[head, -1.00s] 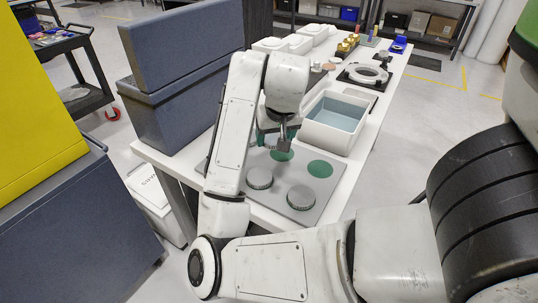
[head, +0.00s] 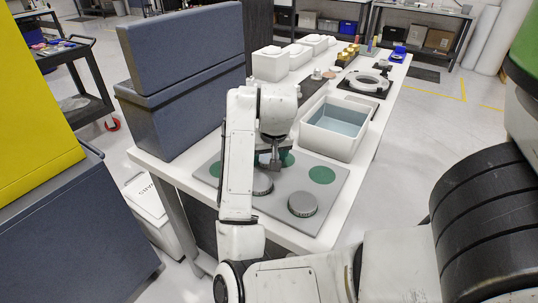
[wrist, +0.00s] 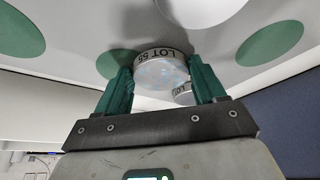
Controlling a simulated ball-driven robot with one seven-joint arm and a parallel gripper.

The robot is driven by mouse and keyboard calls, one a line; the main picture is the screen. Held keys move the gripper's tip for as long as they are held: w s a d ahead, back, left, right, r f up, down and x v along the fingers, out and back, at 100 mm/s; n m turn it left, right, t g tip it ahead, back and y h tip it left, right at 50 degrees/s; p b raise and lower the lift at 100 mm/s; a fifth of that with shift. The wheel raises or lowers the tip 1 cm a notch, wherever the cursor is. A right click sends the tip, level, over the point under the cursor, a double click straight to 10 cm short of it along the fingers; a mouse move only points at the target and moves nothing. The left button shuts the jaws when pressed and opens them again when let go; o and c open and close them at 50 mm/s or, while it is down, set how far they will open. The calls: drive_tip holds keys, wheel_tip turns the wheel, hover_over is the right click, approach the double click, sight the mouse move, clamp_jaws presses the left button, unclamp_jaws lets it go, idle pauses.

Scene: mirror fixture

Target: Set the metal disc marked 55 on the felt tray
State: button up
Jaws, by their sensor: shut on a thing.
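In the wrist view my gripper (wrist: 162,82) has its green fingers shut on a metal disc (wrist: 162,72) whose rim reads LOT 55. In the head view my gripper (head: 275,165) is over the grey tray (head: 335,222) with round green felt pads, such as one at the right (head: 321,175). The held disc cannot be made out there behind my arm. Two metal discs stand on the tray's near part, one just below the gripper (head: 263,185) and one to its right (head: 303,204). I cannot tell whether the held disc touches the tray.
A white bin with a blue-grey inside (head: 326,140) stands right behind the tray. A ring-shaped fixture (head: 368,82) is farther back. A dark blue case (head: 185,118) borders the left. Another disc's lettered rim (wrist: 182,92) shows partly behind the right finger.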

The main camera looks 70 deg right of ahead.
drive_tip(key=shift+f, duration=0.3)
drive_tip(key=shift+s+a+f, duration=0.1)
drive_tip(key=shift+f, duration=0.3)
drive_tip(key=o, duration=0.8)
drive_tip(key=shift+f, duration=0.15)
drive_tip(key=shift+o, duration=0.9)
drive_tip(key=shift+r, duration=0.55)
drive_tip(key=p+v, duration=0.5)
drive_tip(key=v, duration=0.7)
drive_tip(key=shift+r, duration=0.35)
